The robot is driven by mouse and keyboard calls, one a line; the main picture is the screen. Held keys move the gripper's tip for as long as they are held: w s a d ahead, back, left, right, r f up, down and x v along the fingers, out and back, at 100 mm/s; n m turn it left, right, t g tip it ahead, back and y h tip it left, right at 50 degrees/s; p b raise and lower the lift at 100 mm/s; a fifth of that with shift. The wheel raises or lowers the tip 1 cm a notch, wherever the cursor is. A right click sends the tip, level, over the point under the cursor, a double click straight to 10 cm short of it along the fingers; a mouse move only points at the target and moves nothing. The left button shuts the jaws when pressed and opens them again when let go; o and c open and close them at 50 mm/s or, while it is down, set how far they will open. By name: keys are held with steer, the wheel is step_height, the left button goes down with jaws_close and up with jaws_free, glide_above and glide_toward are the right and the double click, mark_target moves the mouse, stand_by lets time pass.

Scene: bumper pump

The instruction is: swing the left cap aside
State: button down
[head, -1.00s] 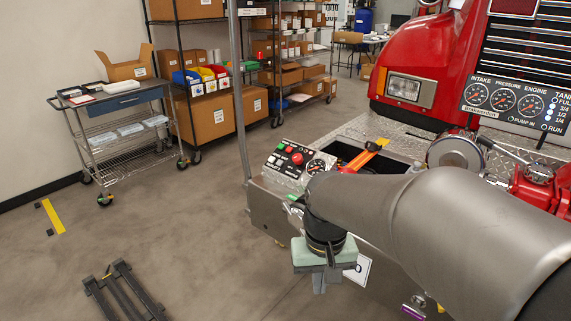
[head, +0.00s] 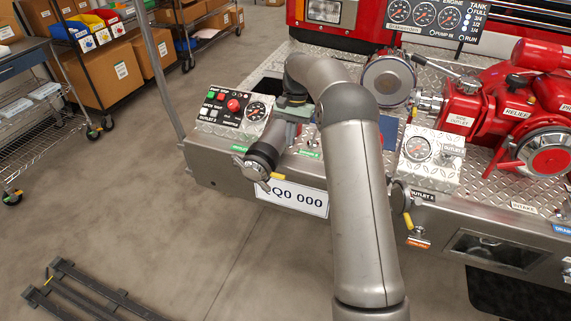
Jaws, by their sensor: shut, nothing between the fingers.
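The left cap (head: 252,171) is a round silver cap on the front end of a dark outlet pipe (head: 265,150). The pipe sticks out of the bumper's left part, and a yellow tag hangs near the cap. The cap appears seated over the pipe end.
A control panel (head: 233,106) with a red knob and gauge stands behind the pipe. A thin grey post (head: 160,75) rises at the left. My arm hides part of the bumper's middle. Red pump fittings (head: 480,115) fill the right.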

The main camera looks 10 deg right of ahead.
mark_target(259, 169)
steer(key=s+a+f+p, duration=0.1)
steer(key=s+a+f, duration=0.2)
steer(key=s+f, duration=0.2)
steer(key=shift+w+p+x, duration=0.2)
steer(key=shift+p+x, duration=0.15)
steer(key=shift+x, duration=0.7)
steer(key=shift+s+a, duration=0.1)
steer(key=shift+a, duration=0.05)
